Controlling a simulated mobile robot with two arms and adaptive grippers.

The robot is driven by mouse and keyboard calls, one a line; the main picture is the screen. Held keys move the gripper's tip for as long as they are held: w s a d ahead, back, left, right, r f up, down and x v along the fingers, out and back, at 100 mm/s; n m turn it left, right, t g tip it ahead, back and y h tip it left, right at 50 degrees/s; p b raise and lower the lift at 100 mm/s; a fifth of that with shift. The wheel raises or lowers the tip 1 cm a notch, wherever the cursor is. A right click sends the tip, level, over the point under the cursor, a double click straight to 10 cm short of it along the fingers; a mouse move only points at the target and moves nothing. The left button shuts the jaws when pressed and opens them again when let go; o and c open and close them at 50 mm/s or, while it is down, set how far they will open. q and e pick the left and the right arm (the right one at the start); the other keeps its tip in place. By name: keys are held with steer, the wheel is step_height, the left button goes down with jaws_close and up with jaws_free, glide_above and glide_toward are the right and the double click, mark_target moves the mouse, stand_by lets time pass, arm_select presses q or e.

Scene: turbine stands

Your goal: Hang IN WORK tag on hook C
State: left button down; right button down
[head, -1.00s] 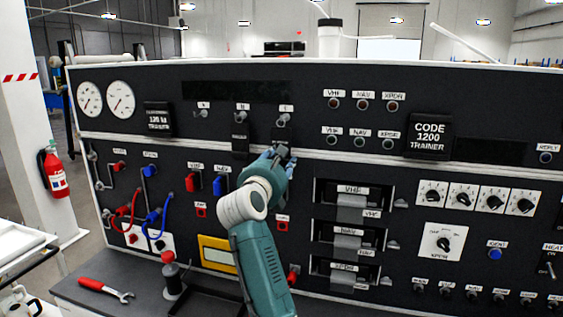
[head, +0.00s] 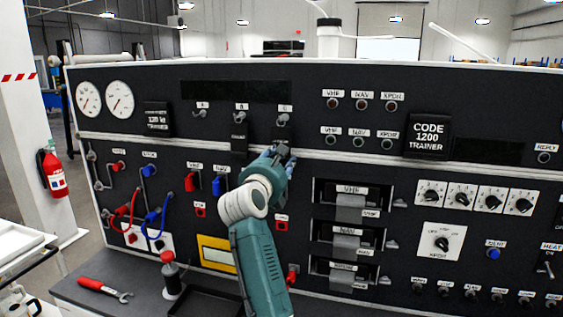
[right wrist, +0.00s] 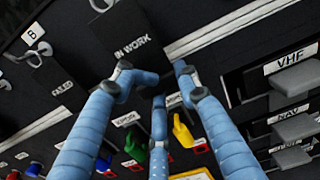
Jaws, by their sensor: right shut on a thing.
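The IN WORK tag (right wrist: 143,42) is a black plate with white lettering; in the head view it is a small dark shape (head: 284,145) just below hook C (head: 284,118). My right gripper (head: 280,156) is at the tag's lower edge, and its blue fingers (right wrist: 153,78) are shut on it in the right wrist view. A metal loop shows at the tag's top in the right wrist view, but I cannot tell whether it is around the hook. Hook B (head: 240,116) carries another dark tag (head: 238,140). Hook A (head: 201,113) is bare. My left gripper is out of view.
The black panel stands upright close in front of me. Red and blue switches (head: 219,184) lie left of my right arm, and VHF and NAV slots (head: 350,205) lie right of it. A wrench (head: 104,289) and a dark tray (head: 205,303) are on the bench.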

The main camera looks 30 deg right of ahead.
steer(key=shift+d, duration=0.1)
steer(key=c, duration=0.9)
jaws_free()
steer(key=v, duration=0.7)
stand_by(0.5)
